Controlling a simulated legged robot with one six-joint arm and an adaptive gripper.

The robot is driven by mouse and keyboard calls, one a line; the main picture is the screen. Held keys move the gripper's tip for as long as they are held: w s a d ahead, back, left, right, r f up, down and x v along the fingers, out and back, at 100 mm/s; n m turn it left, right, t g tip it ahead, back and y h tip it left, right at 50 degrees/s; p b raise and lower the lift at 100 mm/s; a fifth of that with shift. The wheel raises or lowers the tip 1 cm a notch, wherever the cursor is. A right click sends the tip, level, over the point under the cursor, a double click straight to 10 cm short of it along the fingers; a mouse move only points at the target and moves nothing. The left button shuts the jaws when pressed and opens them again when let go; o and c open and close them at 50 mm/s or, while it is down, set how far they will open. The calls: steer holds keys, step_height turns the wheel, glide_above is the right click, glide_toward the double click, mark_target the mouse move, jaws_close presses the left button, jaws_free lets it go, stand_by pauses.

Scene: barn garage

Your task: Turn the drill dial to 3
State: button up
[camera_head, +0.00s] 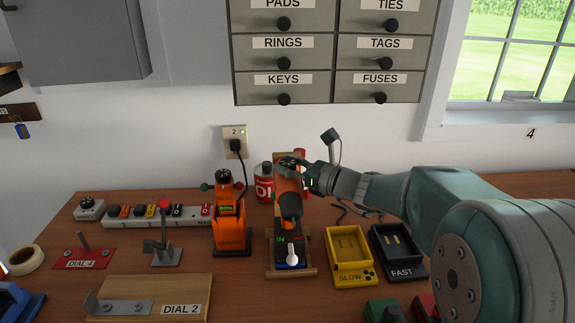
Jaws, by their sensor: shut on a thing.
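An orange and black drill (286,188) stands in a wooden cradle (307,250) in the middle of the workbench. Its lower part carries a small label, and a white lever shows at the front of the cradle. My arm reaches in from the right. My gripper (298,169) is at the drill's upper end and is shut on it, at the dial. The gripper covers the dial, so its number and pointer cannot be read. The fingertips are dark and small in this view.
Yellow SLOW (349,257) and black FAST (398,253) chargers sit to the right. A DIAL 2 board (148,299) lies front left. Drawers (334,50) hang above.

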steer(key=o, duration=1.2)
steer(key=shift+c, duration=0.2)
steer(key=v, duration=1.2)
steer(key=shift+f, duration=0.1)
